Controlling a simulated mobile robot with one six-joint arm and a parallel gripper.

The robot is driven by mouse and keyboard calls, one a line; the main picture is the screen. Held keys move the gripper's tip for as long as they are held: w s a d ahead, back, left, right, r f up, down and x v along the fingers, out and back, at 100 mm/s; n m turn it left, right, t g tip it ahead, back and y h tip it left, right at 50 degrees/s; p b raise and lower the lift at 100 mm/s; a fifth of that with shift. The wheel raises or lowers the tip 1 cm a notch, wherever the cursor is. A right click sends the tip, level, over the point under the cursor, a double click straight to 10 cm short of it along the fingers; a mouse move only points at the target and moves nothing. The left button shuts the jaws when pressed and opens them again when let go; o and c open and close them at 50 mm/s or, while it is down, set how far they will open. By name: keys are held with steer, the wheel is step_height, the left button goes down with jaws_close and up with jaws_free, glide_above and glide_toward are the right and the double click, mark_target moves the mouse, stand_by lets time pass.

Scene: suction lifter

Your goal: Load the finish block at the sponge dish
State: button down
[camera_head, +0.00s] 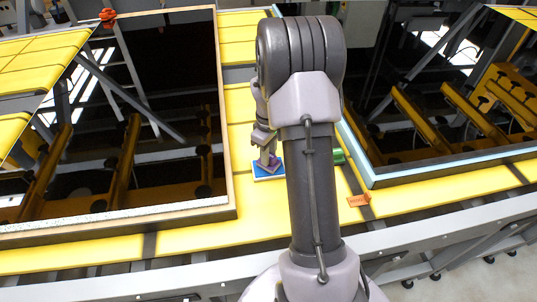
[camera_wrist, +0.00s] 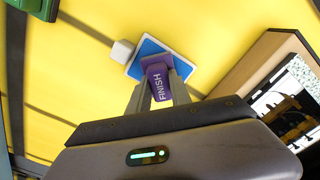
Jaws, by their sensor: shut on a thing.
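The purple finish block (camera_wrist: 161,84), lettered "FINISH", is held between the two fingers of my gripper (camera_wrist: 160,76). In the head view the block (camera_head: 272,160) is a small purple patch at my gripper (camera_head: 266,159), partly hidden by it. The sponge dish (camera_wrist: 150,46) is a blue square with a white rim, lying on the yellow surface; it also shows in the head view (camera_head: 265,176). The block overlaps the dish in the wrist view. I cannot tell whether it touches the dish. A small white piece (camera_wrist: 122,52) sits at the dish's left corner.
A dark framed panel (camera_head: 228,150) lies to the left and another with a pale blue edge (camera_head: 362,165) to the right. A green object (camera_head: 338,157) is right of my arm. An orange tag (camera_head: 358,200) lies nearer. Yellow surface (camera_wrist: 80,80) around the dish is mostly clear.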

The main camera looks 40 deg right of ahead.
step_height(320, 180, up, 7)
steer(key=p, duration=0.4)
steer(key=shift+f+p, duration=0.2)
steer(key=shift+p, duration=0.15)
steer(key=shift+f, duration=0.1)
